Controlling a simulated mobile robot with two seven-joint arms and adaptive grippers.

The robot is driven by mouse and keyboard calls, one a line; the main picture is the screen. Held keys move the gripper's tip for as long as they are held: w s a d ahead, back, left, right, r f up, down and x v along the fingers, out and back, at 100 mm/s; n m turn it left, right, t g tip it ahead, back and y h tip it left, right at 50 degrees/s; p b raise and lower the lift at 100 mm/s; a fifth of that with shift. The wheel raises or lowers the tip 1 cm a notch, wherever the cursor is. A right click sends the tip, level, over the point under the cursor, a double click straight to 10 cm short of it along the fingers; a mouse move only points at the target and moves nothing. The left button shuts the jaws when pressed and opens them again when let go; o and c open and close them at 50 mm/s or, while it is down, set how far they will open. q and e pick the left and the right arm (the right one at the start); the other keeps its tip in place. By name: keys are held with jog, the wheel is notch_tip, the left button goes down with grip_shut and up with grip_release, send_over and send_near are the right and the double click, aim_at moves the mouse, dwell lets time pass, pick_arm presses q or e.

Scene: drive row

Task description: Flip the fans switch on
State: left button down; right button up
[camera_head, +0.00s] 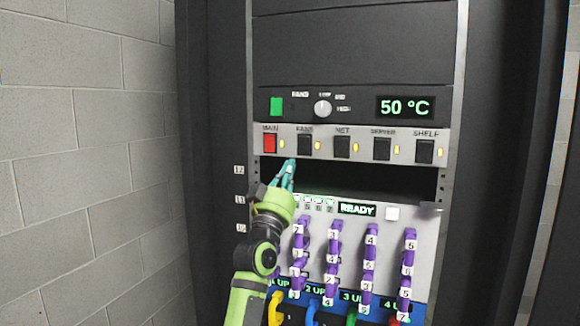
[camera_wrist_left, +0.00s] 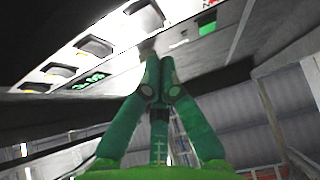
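My left gripper (camera_head: 290,164) is just below and left of this switch in the head view, fingers pointing up. In the left wrist view its green fingers (camera_wrist_left: 152,60) come together at the tips, with nothing seen between them. A black rocker, seemingly the fans switch (camera_wrist_left: 145,11), shows beyond the tips there. Contact with the panel cannot be told. My right gripper is not in view.
The red main switch (camera_head: 269,143) is left of the fans switch; the net switch (camera_head: 342,147) is right of it. A knob (camera_head: 322,108) and a 50 °C display (camera_head: 405,107) sit above.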

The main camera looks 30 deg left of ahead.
pick_arm(q)
jog(key=s+f+b, duration=0.2)
jog(key=s+f, duration=0.1)
jog(key=f, duration=0.3)
jog(key=shift+d+f+b, duration=0.35)
jog(key=shift+d+f, duration=0.05)
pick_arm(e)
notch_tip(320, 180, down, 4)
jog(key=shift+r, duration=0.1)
pick_arm(q)
jog(key=shift+s+d, duration=0.1)
jog(key=shift+s, duration=0.05)
